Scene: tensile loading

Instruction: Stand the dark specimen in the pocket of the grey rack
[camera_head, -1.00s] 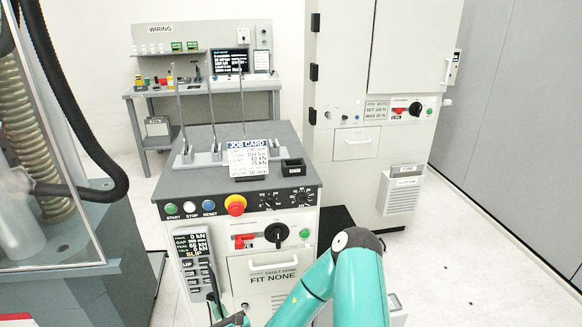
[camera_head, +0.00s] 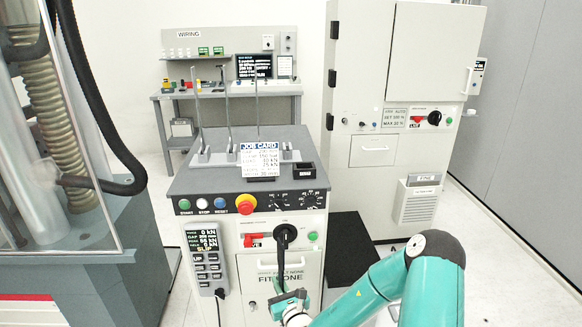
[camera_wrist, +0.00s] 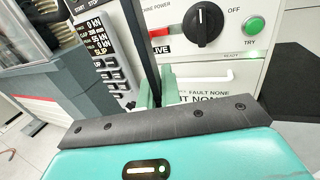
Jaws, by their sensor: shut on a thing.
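My gripper (camera_head: 290,303) is in front of the grey console's front panel, low in the head view. The grey rack (camera_head: 220,158) sits on the console top, higher and farther back than my gripper. Several thin grey rods stand upright along it. The job card hides part of the rack, and I cannot make out the pocket.
The white job card (camera_head: 259,160) stands in front of the rack. A small black tray (camera_head: 304,171) is to its right. A red stop button (camera_head: 245,203) and knobs line the console's front edge. A hand-held pendant (camera_head: 205,262) hangs at left. A clear-walled machine stands far left.

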